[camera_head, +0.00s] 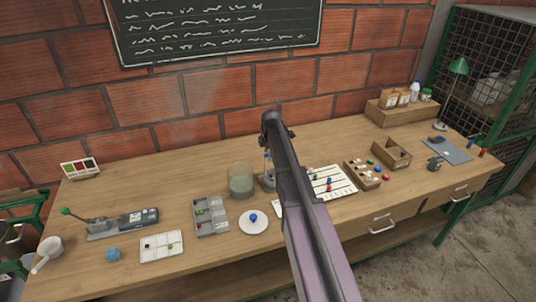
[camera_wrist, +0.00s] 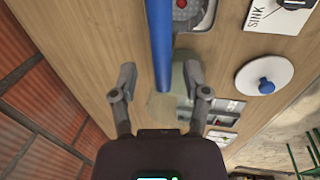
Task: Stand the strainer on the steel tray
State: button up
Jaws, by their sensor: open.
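My gripper (camera_wrist: 158,74) is open in the wrist view. A blue rod (camera_wrist: 162,45) reaches down from the top edge, its near end lying between the fingertips in the picture; contact cannot be made out. It may be the strainer's handle, but I cannot tell. A grey tray (camera_wrist: 205,12), perhaps the steel tray, shows at the top edge, with a dotted red round part (camera_wrist: 181,4) over it. In the head view my arm hides most of this spot; a grey piece (camera_head: 266,181) shows just left of the arm.
A greenish beaker (camera_head: 240,180) stands left of my arm. A white plate with a blue knob (camera_head: 253,229), a compartment tray (camera_head: 210,229) and a white tray (camera_head: 161,246) lie nearby. The brick wall (camera_wrist: 40,110) is close to my gripper.

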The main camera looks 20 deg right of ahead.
jog(key=shift+r+p, duration=7.05)
jog(key=shift+r, duration=0.25)
jog(key=s+a, duration=0.1)
jog(key=a, duration=1.4)
jog(key=shift+f+b, duration=0.3)
jog(key=shift+f, duration=0.05)
jog(key=s+d+f+m+g+b, duration=0.1)
jog(key=s+f+m+b, duration=0.2)
jog(key=s+m, duration=0.6)
jog(key=s+f+m+g+b, duration=0.1)
jog(key=s+f+m+b, duration=0.3)
jog(key=s+m, duration=0.5)
jog(key=s+f, duration=0.1)
jog(key=s, duration=1)
jog(key=shift+d+b, duration=0.3)
jog(key=shift+d, duration=0.05)
